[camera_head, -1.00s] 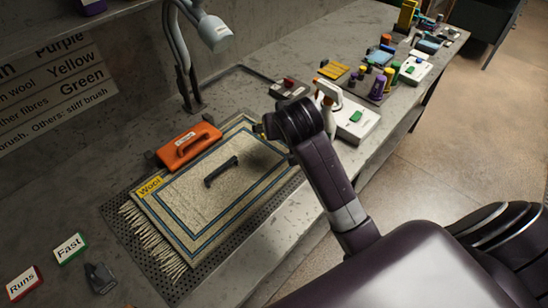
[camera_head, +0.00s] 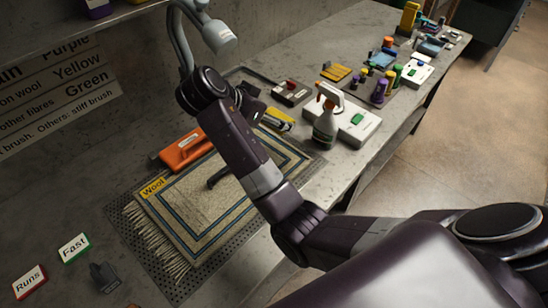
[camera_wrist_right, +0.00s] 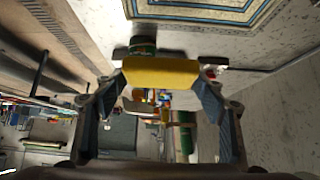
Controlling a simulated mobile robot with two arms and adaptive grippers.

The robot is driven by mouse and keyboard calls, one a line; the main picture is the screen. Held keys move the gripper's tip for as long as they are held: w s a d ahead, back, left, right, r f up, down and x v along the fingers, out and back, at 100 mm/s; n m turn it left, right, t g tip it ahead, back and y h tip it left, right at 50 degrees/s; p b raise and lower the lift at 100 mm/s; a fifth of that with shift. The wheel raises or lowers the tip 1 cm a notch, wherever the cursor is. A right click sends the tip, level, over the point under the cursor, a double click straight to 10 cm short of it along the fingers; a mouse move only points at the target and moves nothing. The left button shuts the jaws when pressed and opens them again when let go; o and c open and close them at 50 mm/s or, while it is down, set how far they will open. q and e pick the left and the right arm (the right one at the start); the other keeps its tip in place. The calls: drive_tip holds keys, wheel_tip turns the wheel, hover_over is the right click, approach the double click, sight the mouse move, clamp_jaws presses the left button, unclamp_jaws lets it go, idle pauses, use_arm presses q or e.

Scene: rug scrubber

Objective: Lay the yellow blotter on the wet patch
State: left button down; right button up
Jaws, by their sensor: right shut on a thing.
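My right gripper (camera_head: 256,98) is over the back edge of the rug, pointing along the bench. In the right wrist view its two fingers are shut on a yellow piece (camera_wrist_right: 160,72), which I take to be the yellow blotter. In the head view a yellow and dark piece (camera_head: 278,119) shows just past the fingers, above the rug's far right corner. The cream rug (camera_head: 185,207), with blue border lines and a "Wool" tag, lies on a dark perforated mat. My arm covers part of the rug, and I cannot make out the wet patch. My left gripper is out of view.
A spray bottle (camera_head: 326,125) and white box (camera_head: 357,122) stand right. A lamp (camera_head: 217,35) hangs behind. A yellow pad (camera_head: 336,72) lies farther back.

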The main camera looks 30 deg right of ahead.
wheel_tip(320, 180, down, 15)
drive_tip(key=p, duration=0.2)
drive_tip(key=shift+f+p, duration=0.1)
drive_tip(key=shift+p, duration=0.25)
drive_tip(key=shift+f, duration=0.3)
drive_tip(key=shift+f, duration=0.15)
drive_tip(key=o, duration=1)
